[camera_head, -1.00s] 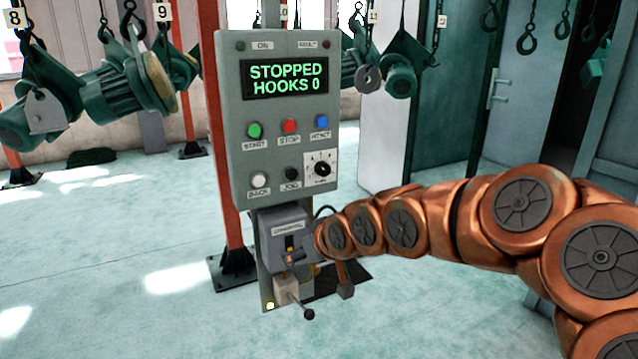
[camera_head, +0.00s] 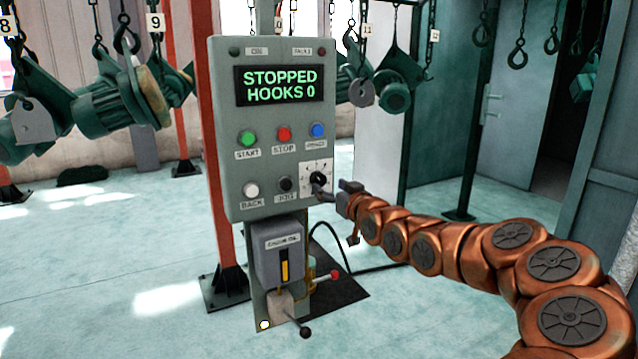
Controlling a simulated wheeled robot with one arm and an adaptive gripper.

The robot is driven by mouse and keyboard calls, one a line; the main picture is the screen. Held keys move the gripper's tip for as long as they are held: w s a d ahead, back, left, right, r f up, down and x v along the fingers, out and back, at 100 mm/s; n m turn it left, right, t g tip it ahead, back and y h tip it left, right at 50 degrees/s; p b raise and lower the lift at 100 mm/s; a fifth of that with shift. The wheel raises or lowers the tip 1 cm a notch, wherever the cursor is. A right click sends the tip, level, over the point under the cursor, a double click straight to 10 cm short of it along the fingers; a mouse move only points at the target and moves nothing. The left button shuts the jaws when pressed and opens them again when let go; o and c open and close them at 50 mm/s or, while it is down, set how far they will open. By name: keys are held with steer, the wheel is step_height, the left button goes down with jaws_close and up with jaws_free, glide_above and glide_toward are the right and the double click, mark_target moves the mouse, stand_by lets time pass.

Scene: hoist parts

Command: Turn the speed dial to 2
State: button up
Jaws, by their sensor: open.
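The speed dial (camera_head: 318,178) is a black knob on a white square plate at the lower right of the grey control panel (camera_head: 237,100). Its scale marks are too small to read, and I cannot tell where the pointer stands. My gripper (camera_head: 328,194) is at the end of the copper arm, just right of and below the dial. Its fingers are open and reach the dial's lower edge. I cannot tell whether they touch the knob. The panel's display (camera_head: 280,86) reads STOPPED, HOOKS 0.
Near the dial are the blue (camera_head: 317,130), red (camera_head: 284,133) and green (camera_head: 247,139) buttons, and the black JOG button (camera_head: 286,184). Below is the chain oil box (camera_head: 278,255) with a lever (camera_head: 304,331). Hanging green hoists (camera_head: 115,105) are behind.

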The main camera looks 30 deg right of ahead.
mark_target(321, 182)
steer(key=shift+w+d+p, duration=0.1)
steer(key=shift+w+p, duration=0.3)
steer(key=shift+w, duration=1.8)
steer(key=c, duration=1.1)
steer(key=shift+a, duration=0.2)
steer(key=shift+c, duration=0.3)
steer(key=shift+d, duration=0.1)
steer(key=shift+n+b, duration=0.3)
